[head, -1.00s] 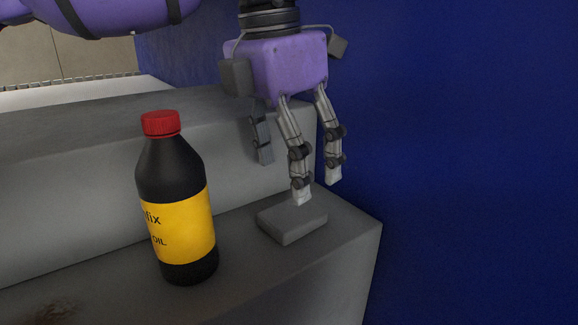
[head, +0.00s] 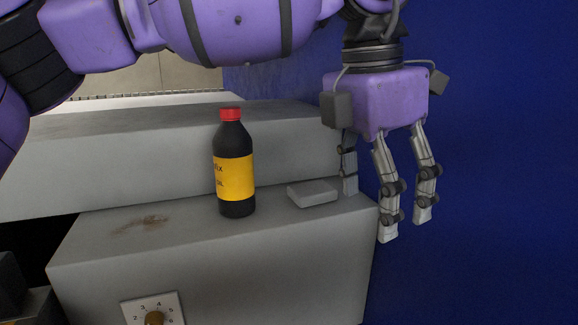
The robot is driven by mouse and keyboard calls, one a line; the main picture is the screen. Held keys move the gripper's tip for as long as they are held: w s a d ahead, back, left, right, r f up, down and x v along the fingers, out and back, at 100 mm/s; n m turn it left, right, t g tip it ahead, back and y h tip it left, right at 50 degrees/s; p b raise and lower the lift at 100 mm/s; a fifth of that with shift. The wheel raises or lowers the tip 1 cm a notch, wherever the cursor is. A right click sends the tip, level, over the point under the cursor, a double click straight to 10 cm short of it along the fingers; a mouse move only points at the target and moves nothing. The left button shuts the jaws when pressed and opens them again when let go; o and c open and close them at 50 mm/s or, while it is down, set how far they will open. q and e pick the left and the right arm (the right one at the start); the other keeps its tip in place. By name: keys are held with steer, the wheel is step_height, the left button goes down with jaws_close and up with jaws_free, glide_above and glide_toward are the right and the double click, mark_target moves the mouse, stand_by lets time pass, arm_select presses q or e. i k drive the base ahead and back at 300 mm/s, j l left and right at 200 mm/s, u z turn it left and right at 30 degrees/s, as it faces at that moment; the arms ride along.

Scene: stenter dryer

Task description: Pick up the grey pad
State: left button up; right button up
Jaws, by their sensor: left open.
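The grey pad (head: 312,193) is a small flat block lying on the right end of the grey ledge, close to the bottle. My left gripper (head: 378,208) is open and empty, with its fingers pointing down. It is to the right of the pad in the head view. One finger appears near the pad's right end, and two hang in front of the ledge's right edge and the blue wall. I cannot tell whether any finger touches the ledge. My right gripper is not in view.
A black oil bottle (head: 236,185) with a red cap and yellow label stands upright just left of the pad. A higher grey step (head: 180,150) runs behind. A blue wall (head: 500,160) fills the right side. A numbered dial (head: 154,312) sits on the front face below.

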mark_target(307, 194)
steer(key=k+l, duration=0.2)
steer(key=k, duration=0.2)
steer(key=k+l, duration=0.25)
steer(key=k, duration=0.15)
steer(key=k+l, duration=0.2)
steer(key=k, duration=0.2)
